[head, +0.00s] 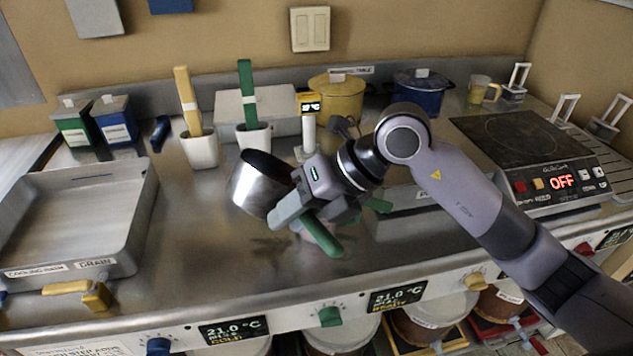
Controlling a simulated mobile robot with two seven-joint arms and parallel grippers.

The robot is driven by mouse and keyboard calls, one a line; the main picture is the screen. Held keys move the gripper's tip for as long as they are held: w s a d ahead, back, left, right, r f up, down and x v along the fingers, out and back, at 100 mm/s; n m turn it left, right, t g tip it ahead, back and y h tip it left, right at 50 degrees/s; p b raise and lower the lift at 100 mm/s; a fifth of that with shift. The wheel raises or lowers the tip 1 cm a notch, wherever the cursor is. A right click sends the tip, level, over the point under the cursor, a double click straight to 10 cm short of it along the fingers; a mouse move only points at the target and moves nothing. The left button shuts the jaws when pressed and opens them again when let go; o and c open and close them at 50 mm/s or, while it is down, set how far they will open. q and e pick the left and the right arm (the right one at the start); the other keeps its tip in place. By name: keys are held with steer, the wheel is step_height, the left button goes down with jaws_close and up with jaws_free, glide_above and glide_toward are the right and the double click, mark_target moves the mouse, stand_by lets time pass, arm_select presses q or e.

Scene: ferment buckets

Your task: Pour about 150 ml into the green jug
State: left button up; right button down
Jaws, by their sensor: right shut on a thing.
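The vessel's contents cannot be seen. A green bar, perhaps a handle (326,240), shows just below the gripper, and another green piece (378,205) shows to its right. The gripper hides how these parts join. I cannot make out a whole green jug; one may be partly hidden behind the gripper. My left gripper is not in view.
A grey tray (143,205) stands at left. White holders (200,150) with yellow and green tools, a yellow pot (345,97) and a blue pot (424,98) stand behind. A hotplate (520,135) reading OFF is at right.

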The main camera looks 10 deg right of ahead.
steer(key=s+a+f+n+t+h+b, duration=0.1)
steer(key=a+f+h, duration=0.3)
steer(key=shift+s+f+h, duration=0.2)
steer(key=shift+s+h, duration=0.05)
steer(key=shift+h, duration=0.05)
steer(key=shift+a, duration=0.1)
stand_by(1.5)
stand_by(0.4)
steer(key=shift+s+a+f+n+t+h+b, duration=0.2)
steer(key=shift+a+f+t+h+b, duration=0.15)
steer(key=shift+a+h+b, duration=0.15)
steer(key=shift+s+a+f+n+t+h+b, duration=0.15)
steer(key=shift+a+f+t+h+b, duration=0.15)
steer(key=shift+h, duration=0.3)
stand_by(1.9)
